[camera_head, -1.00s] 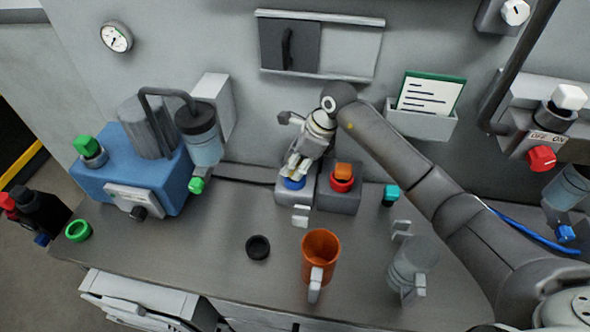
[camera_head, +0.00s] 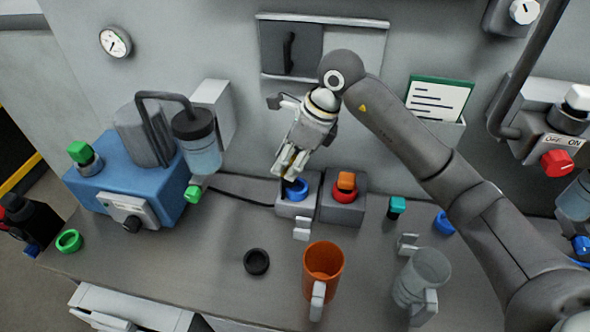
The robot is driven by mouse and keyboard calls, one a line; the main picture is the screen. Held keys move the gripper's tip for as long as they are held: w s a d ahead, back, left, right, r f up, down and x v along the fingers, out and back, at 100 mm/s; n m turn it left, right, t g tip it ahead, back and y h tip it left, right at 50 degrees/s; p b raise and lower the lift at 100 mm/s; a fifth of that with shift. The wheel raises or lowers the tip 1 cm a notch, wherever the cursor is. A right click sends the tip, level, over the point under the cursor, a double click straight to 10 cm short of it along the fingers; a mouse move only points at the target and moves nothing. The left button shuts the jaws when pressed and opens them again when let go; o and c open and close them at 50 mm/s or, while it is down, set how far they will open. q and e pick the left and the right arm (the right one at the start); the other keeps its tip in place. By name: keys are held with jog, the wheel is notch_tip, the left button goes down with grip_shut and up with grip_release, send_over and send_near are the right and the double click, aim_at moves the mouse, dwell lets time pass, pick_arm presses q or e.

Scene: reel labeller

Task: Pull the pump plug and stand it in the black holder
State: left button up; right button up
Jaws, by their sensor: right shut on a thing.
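I cannot tell whether the plug's tip is clear of the socket. A dark cable (camera_head: 240,196) runs from the blue pump (camera_head: 125,172) towards the socket block. The black holder (camera_head: 257,261), a small round ring, lies empty on the bench. My left gripper is out of view.
A red-ringed socket (camera_head: 344,192) with an orange plug stands right of the blue one. An orange mug (camera_head: 323,262) and a clear grey mug (camera_head: 421,272) stand near the front. A teal-capped item (camera_head: 397,206) stands behind.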

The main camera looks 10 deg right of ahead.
jog(key=s+a+r+b, duration=0.3)
jog(key=s+a+r, duration=0.15)
jog(key=s, duration=0.25)
notch_tip(320, 180, up, 7)
jog(key=p, duration=0.4)
jog(key=shift+s+a, duration=0.2)
jog(key=shift+s, duration=0.25)
jog(key=shift+f, duration=0.1)
dwell(0.4)
